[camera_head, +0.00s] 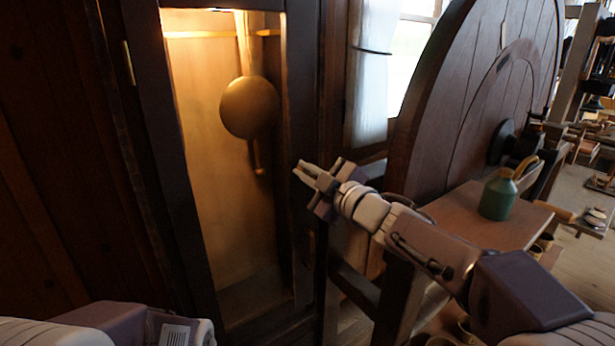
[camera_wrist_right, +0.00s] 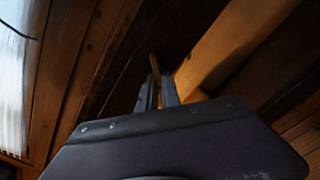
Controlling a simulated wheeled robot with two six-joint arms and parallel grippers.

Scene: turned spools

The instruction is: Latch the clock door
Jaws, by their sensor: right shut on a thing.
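The clock door (camera_head: 180,150) is a tall dark wooden frame around a lit case. A round brass pendulum bob (camera_head: 249,107) hangs inside. My right gripper (camera_head: 303,171) is at the door's right edge, about mid-height. In the right wrist view its two narrow fingers (camera_wrist_right: 158,92) are close together, with a slim brown wooden piece (camera_wrist_right: 154,65) at their tips. This looks like the latch, but it is mostly hidden by the fingers. I cannot tell whether the door sits flush. My left arm shows at the bottom left; its fingers are out of view.
A brass hinge (camera_head: 128,62) is on the left of the case. A large wooden wheel (camera_head: 470,95) stands right of the clock, behind my right arm. A green bottle (camera_head: 497,195) stands on a wooden bench (camera_head: 460,215) close to that arm. A window (camera_head: 410,60) is behind.

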